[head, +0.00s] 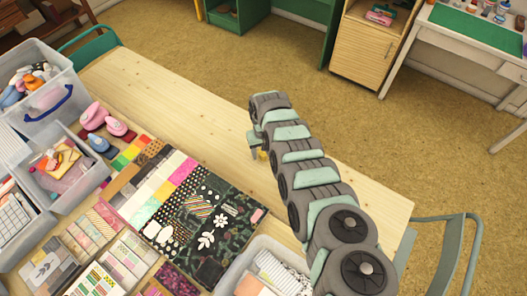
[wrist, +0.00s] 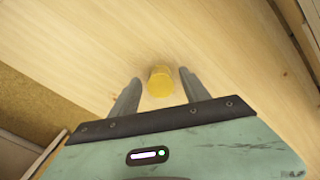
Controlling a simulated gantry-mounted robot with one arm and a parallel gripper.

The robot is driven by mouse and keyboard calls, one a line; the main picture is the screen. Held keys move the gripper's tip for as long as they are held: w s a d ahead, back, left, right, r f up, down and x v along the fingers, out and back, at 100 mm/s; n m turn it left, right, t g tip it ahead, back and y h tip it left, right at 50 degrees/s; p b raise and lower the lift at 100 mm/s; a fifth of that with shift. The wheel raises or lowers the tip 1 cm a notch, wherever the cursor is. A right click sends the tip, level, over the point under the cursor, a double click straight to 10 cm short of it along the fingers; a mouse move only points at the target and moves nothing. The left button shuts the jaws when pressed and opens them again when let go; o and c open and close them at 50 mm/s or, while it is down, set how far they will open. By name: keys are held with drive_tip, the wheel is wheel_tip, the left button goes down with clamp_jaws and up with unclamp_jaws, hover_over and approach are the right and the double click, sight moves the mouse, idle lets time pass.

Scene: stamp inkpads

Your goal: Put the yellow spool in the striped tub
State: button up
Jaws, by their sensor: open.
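The yellow spool (wrist: 160,82) stands on the wooden table and shows between the two fingertips of my gripper (wrist: 160,76) in the wrist view. The fingers are open, one on each side of it, with a small gap showing at both sides. I cannot make out a striped tub in either view.
Patterned paper sheets (head: 185,205) cover the table's middle front. Another clear bin (head: 238,262) is at the front edge. The wooden tabletop (head: 170,100) is bare along the back.

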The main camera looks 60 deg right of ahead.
sight(264, 153)
wheel_tip(264, 153, up, 11)
drive_tip(key=p, duration=0.3)
drive_tip(key=shift+d+f+p, duration=0.15)
drive_tip(key=shift+f+p, duration=0.05)
drive_tip(key=shift+p, duration=0.2)
drive_tip(key=shift+o, duration=0.6)
drive_tip(key=shift+r, duration=0.9)
